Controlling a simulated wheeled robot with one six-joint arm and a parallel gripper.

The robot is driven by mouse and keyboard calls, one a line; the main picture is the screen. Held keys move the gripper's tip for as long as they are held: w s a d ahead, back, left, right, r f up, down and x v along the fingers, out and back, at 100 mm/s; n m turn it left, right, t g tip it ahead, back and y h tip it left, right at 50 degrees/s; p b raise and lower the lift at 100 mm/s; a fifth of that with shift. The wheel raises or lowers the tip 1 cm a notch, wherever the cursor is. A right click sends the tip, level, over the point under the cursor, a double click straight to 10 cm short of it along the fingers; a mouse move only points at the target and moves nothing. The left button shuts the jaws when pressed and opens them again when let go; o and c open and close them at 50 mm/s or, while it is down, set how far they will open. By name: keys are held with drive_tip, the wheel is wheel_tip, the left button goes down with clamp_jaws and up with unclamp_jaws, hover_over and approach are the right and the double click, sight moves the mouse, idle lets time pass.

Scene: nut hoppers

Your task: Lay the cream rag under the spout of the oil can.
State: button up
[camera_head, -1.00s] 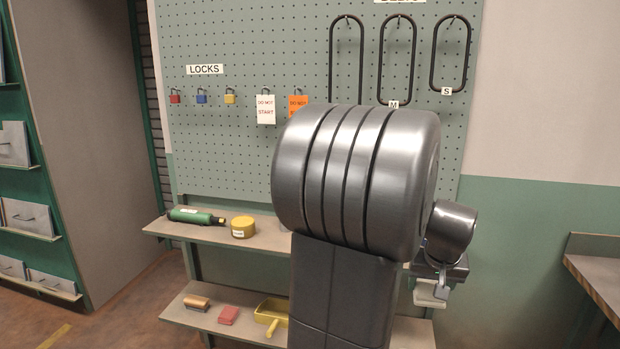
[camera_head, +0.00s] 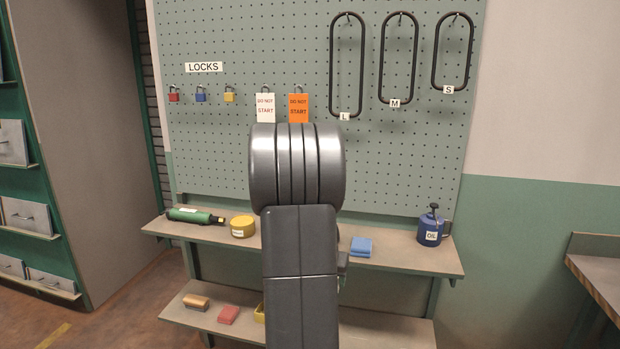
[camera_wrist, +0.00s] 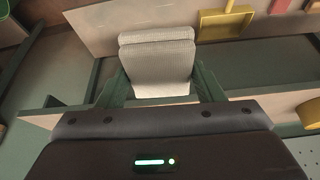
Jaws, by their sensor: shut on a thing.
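The blue oil can (camera_head: 431,230), labelled OIL with a dark top, stands upright at the right end of the upper shelf (camera_head: 400,258). Its spout is too small to make out clearly. The cream rag (camera_wrist: 157,55), a folded pale cloth, is between the green fingers of my gripper (camera_wrist: 160,84) in the wrist view. My gripper is shut on it and holds it clear of the shelves. In the head view my arm hides the rag and most of my gripper.
A folded blue cloth (camera_head: 361,247) lies left of the oil can, with bare shelf between them. The lower shelf holds a brush (camera_head: 196,302) and a red block (camera_head: 228,315). A pegboard (camera_head: 230,150) stands behind.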

drive_tip(key=s+a+f+n+y, duration=0.1)
drive_tip(key=a+f+n, duration=0.2)
drive_tip(key=f, duration=0.8)
drive_tip(key=shift+s+a+f, duration=0.15)
drive_tip(key=shift+a+f, duration=0.05)
drive_tip(key=shift+a, duration=0.7)
